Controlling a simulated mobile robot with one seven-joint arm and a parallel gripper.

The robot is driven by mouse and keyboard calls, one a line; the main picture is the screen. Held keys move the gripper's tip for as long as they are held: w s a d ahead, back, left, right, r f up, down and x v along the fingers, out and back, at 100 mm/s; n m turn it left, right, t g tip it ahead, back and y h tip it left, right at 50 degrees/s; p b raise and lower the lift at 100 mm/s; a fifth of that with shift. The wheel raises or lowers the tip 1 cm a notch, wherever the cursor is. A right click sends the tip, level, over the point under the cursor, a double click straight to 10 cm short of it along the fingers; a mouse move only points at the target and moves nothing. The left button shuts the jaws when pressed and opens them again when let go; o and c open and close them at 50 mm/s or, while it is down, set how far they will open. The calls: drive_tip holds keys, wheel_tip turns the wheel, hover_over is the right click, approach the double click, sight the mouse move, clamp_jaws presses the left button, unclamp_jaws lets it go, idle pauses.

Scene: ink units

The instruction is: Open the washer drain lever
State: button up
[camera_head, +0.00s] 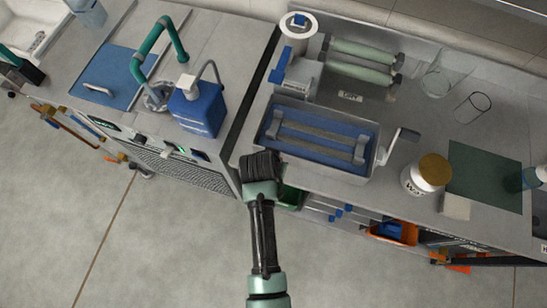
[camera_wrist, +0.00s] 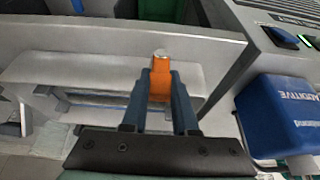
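In the wrist view an orange lever (camera_wrist: 161,80) with a pale metal end sits between the two blue-grey fingers of my gripper (camera_wrist: 161,92). The fingers are close together, and the orange part fills the narrow gap at their tips, so my gripper looks shut on it. The washer (camera_head: 371,172), a metal trough with a blue inside and two roller bars, is in the middle of the head view. My gripper is at its front left corner in the head view, where the dark wrist (camera_head: 262,165) hides the lever and the fingertips.
A blue additive bottle (camera_wrist: 285,115) stands at the right of the wrist view; it also shows in the head view (camera_head: 198,108). A white jar with a brown lid (camera_head: 427,174) stands right of the washer. An orange bin (camera_head: 393,234) is below the counter. The floor in front is clear.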

clamp_jaws()
drive_tip(key=shift+w+a, duration=0.1)
drive_tip(key=shift+a, duration=0.05)
drive_tip(key=shift+w+a+f+g+h+b, duration=0.15)
drive_tip(key=shift+a+g+h+b, duration=0.2)
drive_tip(key=shift+h, duration=0.65)
drive_tip(key=shift+w+a+f+n+g+h+b, duration=0.15)
drive_tip(key=shift+a+n+h+b, duration=0.1)
drive_tip(key=shift+h+b, duration=0.35)
drive_tip(key=shift+a+f+n+g+h+b, duration=0.1)
drive_tip(key=shift+a+n+h+b, duration=0.15)
drive_tip(key=shift+h+b, duration=0.35)
drive_tip(key=h+b, duration=0.1)
drive_tip(key=a+h+b, duration=0.1)
drive_tip(key=b, duration=0.1)
drive_tip(key=shift+w+f+n+g+h+b, duration=0.15)
drive_tip(key=shift+f+n+g+h+b, duration=0.15)
drive_tip(key=shift+a+f+h+b, duration=0.15)
drive_tip(key=shift+h+b, duration=0.55)
drive_tip(key=shift+b, duration=0.35)
